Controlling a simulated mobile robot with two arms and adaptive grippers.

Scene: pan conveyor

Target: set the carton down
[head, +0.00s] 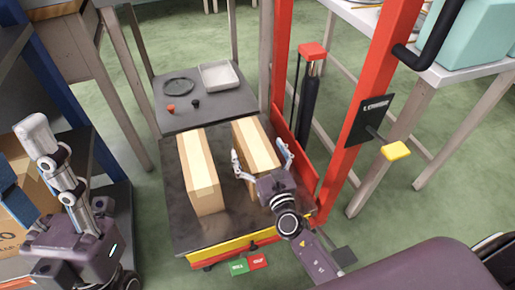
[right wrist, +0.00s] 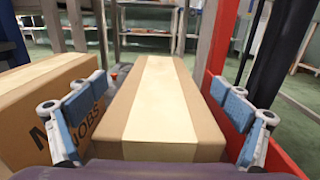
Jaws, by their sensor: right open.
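A brown carton (head: 255,150) with a pale tape strip stands on the dark platform (head: 240,222) of a red-framed lift. My right gripper (head: 262,163) is open, with one finger on each side of this carton's near end. In the right wrist view the carton (right wrist: 160,105) runs away between the two blue-padded fingers, with gaps visible at both pads. A second, similar carton (head: 200,170) stands on the platform just left of it, apart from it; printed letters show on its side in the right wrist view. My left gripper (head: 62,180) is at the left edge; its jaws are unclear.
A grey stand (head: 222,106) behind the platform holds a tray (head: 220,76), a dark plate (head: 178,86) and two small knobs. The lift's red post (head: 375,95) rises close to the right. Another carton (head: 14,235) is on the shelf at far left. A narrow gap separates the platform cartons.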

